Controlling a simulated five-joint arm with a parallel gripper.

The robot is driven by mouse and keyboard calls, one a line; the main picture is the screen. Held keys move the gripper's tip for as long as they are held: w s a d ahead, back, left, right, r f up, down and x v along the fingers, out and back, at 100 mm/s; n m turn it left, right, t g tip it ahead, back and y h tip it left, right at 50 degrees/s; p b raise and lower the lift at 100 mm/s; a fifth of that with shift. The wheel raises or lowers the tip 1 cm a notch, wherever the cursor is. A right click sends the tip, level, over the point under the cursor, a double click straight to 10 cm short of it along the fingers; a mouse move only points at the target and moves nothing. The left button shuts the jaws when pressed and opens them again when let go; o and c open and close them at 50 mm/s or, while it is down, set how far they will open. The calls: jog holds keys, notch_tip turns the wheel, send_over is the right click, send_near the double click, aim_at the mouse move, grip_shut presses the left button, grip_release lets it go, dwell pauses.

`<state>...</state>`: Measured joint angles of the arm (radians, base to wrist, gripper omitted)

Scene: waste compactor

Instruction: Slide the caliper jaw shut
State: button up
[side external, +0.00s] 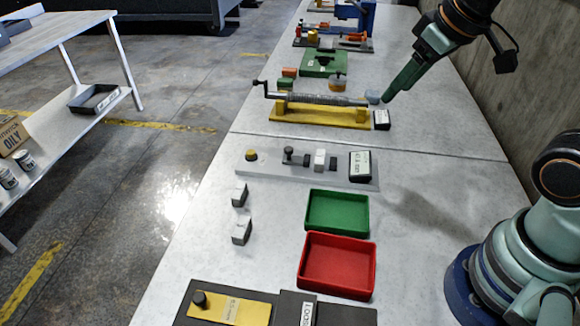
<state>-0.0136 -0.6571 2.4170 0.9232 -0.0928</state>
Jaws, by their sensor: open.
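A grey flat base (245,168) lies across the middle of the table and looks like the caliper. On it stand a yellow knob (251,155) at the left, a dark post with a knob (289,156), a white block (320,159) with a dark piece beside it, and a black display with a white label (360,166) at the right. Gaps show between these parts. Which part is the sliding jaw I cannot tell for sure. My gripper (388,97) is open, high at the upper right, tip pointing down-left, apart from the caliper. No held object shows.
A yellow stand with a grey cranked rod (322,99) lies behind the caliper. Green (338,223) and red (338,264) trays stand in front. Two small grey blocks (241,231) sit at left. A wall runs along the right; the table right of the caliper is clear.

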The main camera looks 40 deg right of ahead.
jog(key=w+a+r+n+g, duration=0.1)
jog(key=w+a+n, duration=0.1)
jog(key=w+n, duration=0.3)
jog(key=n+g, duration=0.4)
jog(key=n, duration=0.8)
send_over(289, 148)
notch_tip(289, 148, down, 11)
notch_tip(289, 148, down, 11)
jog(key=shift+f, duration=0.1)
grip_shut()
jog(key=shift+s+d, duration=1.1)
jog(key=shift+s, duration=0.1)
